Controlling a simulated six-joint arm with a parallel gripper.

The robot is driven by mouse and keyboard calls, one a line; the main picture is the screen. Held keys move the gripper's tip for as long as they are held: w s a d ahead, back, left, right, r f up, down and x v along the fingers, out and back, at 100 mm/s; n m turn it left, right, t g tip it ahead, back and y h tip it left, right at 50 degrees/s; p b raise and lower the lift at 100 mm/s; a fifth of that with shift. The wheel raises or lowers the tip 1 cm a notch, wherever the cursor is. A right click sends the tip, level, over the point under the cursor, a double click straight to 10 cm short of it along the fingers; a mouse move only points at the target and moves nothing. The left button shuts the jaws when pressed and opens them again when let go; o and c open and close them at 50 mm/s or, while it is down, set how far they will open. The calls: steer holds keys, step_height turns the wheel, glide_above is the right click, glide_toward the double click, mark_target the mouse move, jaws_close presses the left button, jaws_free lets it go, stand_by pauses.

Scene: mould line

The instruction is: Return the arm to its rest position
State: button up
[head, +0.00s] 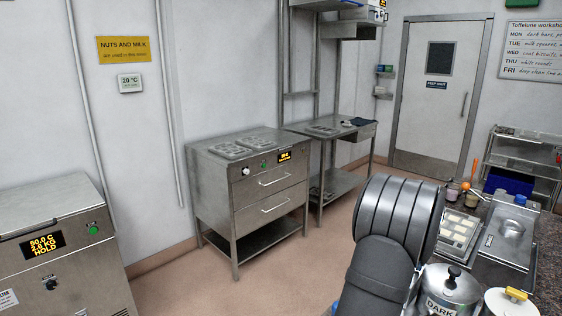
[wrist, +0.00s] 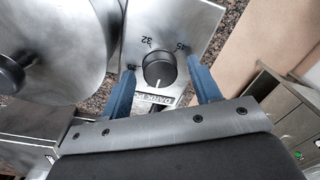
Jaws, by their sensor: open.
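My gripper (wrist: 166,92) shows in the wrist view with its two blue fingers apart and nothing between them. It hangs over a steel unit with a dark knob (wrist: 158,69) marked with numbers. The knob lies below, between the fingers in the picture; I cannot tell how far it is from the fingertips. In the head view my dark grey arm fills the lower middle, and the gripper itself is not visible there.
A lidded pot labelled DARK (head: 450,292) stands close to my arm at the lower right. Near it are a filled mould tray (head: 456,236) and a white lid with a yellow handle (head: 512,302). A steel drawer cabinet (head: 262,205) stands by the wall, with open floor before it.

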steer(key=shift+m, duration=1.7)
steer(key=n, duration=0.4)
steer(key=shift+n, duration=0.4)
steer(key=n, duration=0.5)
